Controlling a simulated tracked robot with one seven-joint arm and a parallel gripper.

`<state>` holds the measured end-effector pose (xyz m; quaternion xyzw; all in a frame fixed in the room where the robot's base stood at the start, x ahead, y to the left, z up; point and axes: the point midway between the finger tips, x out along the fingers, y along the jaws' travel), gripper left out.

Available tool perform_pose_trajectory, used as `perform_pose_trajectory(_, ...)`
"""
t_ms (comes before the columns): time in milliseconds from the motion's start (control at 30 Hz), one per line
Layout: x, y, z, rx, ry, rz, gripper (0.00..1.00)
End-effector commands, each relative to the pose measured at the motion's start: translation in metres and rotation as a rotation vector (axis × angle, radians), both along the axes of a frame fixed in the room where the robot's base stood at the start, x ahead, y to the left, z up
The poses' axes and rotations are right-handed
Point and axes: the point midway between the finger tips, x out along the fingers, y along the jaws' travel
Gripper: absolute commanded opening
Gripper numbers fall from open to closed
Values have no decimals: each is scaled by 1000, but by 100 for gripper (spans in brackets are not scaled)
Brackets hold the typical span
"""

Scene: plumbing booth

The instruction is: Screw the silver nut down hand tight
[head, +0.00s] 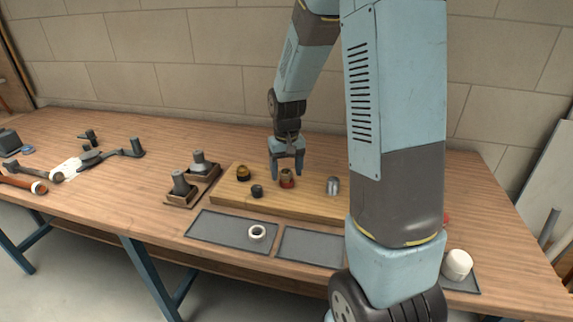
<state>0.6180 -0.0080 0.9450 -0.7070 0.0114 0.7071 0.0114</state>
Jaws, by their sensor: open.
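A silver, nut-like cylinder (333,186) stands upright on the wooden board (285,206), toward its right part. It is too small to tell whether it sits on a thread. My gripper (287,171) points down with its fingers apart, to the left of the silver piece. Its fingertips are around or just in front of a brass-coloured fitting with a red base (287,181); I cannot tell whether they touch it. A brass and black fitting (243,173) and a small dark fitting (257,191) stand farther left on the board.
Two grey mats (205,228) (312,247) lie in front of the board; a white ring (257,232) is on the left one. A white cap (457,264) is at the right. Tools lie far left. My arm hides the board's right end.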

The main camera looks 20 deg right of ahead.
Motion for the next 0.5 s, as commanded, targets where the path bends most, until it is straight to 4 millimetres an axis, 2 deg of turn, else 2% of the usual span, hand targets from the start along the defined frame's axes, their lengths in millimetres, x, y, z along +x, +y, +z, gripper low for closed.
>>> perform_pose_trajectory(233, 0, 0, 0, 0, 0, 0, 68)
perform_pose_trajectory(500, 0, 0, 0, 0, 0, 0, 42)
